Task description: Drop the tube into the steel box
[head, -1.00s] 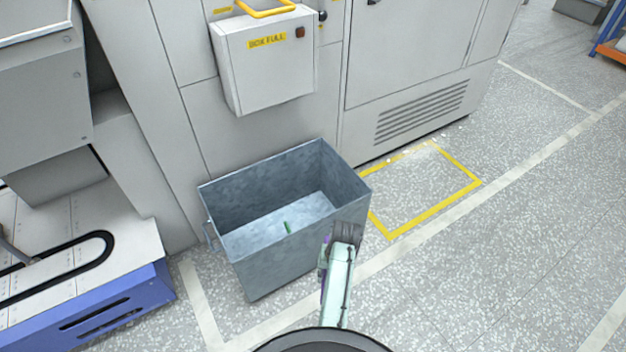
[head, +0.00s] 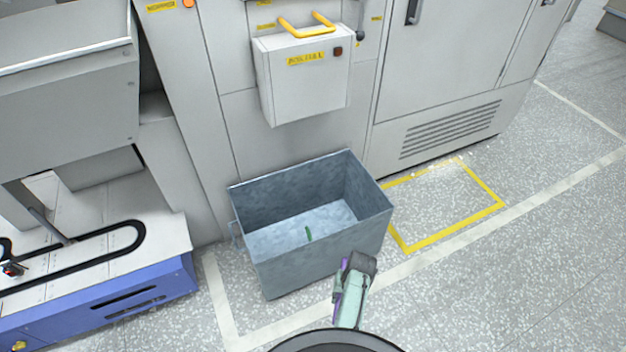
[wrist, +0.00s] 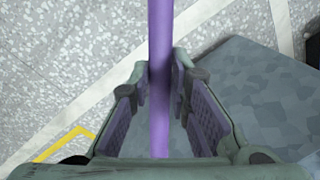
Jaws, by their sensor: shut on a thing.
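The tube (wrist: 160,110) is a slim purple rod. In the wrist view it runs upright through the picture between the fingers of my gripper (wrist: 161,72), which is shut on it. In the head view my gripper (head: 357,268) is in front of the steel box's near right side, and a bit of the purple tube (head: 340,275) shows at its left. The steel box (head: 325,262) is grey-blue and open-topped, against the machine. A small green piece (head: 309,233) lies on its floor. The box also shows at the right of the wrist view (wrist: 265,100).
A grey machine (head: 300,140) with a yellow-handled "BOX FULL" unit (head: 305,80) stands behind the box. A blue-sided conveyor (head: 130,298) is at the left. A yellow floor outline (head: 455,232) lies right of the box, with clear floor around it.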

